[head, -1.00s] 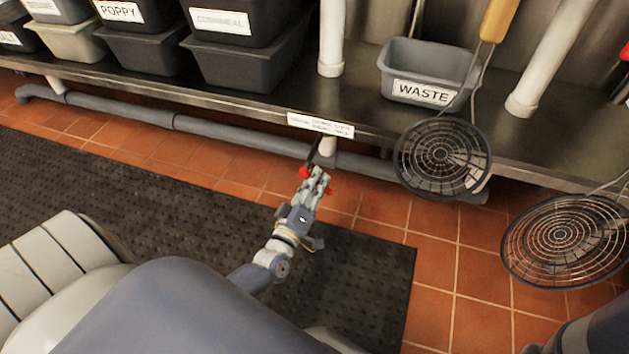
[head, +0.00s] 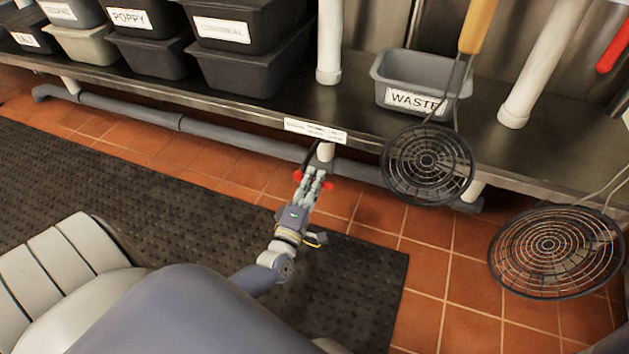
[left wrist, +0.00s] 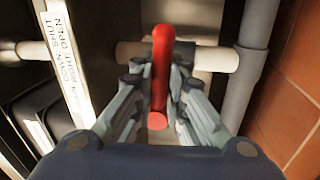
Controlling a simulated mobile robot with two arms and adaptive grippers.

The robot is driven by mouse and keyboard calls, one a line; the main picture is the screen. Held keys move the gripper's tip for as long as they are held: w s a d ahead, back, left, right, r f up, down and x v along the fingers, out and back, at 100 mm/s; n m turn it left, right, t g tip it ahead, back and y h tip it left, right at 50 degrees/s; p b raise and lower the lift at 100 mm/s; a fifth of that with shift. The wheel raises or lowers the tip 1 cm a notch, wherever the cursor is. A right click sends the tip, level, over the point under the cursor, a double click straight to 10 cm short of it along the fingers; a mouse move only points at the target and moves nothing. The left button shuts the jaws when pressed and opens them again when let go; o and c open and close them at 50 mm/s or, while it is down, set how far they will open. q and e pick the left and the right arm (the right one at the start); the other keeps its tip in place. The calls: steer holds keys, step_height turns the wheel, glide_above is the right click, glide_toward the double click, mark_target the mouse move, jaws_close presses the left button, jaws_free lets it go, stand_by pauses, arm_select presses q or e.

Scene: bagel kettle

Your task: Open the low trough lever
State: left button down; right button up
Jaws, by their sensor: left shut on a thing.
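The red lever (left wrist: 160,75) shows in the left wrist view between the two fingers of my left gripper (left wrist: 158,98), which is shut on it. The lever stands in front of a pale horizontal pipe. In the head view my left gripper (head: 313,183) is at the drain pipe under the shelf's front edge, with red ends (head: 298,178) of the lever showing on both sides of it. A white label (head: 315,130) sits on the shelf edge just above; in the left wrist view it carries words including DOWN, SHUT and OPEN. My right gripper is not visible.
The steel shelf (head: 270,112) holds dark bins and a grey WASTE tub (head: 415,85). Two round wire skimmers (head: 428,163) hang at the right. A grey pipe (head: 235,141) runs below the shelf. A black mat (head: 180,240) covers part of the tiled floor.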

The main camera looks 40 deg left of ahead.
arm_select(q)
steer(key=shift+f, duration=0.1)
steer(key=c, duration=1.6)
jaws_free()
steer(key=shift+s, duration=0.15)
steer(key=v, duration=0.7)
steer(key=shift+s, duration=0.15)
